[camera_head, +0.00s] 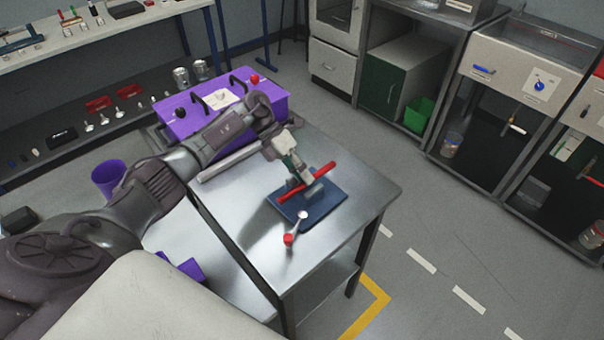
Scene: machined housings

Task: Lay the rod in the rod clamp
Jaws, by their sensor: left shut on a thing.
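A red rod (325,170) slants across the middle of the camera_head view, over the blue plate. My left gripper (297,183) reaches down from the upper left and is shut on the red rod. The rod clamp shows as a blue base plate (325,208) on the steel table, with a grey block (315,189) by the rod. A lever with a red knob (289,239) sticks out toward the table's front edge. The gripper and rod partly hide the clamp. I cannot tell whether the rod touches its seat. My right gripper is not in view.
The steel table (365,190) is clear right of the plate. A purple box (180,118) with black handles and a red knob stands at its back left, near my left arm. A purple bin (108,176) is at left. Grey cabinets (480,80) stand at the right.

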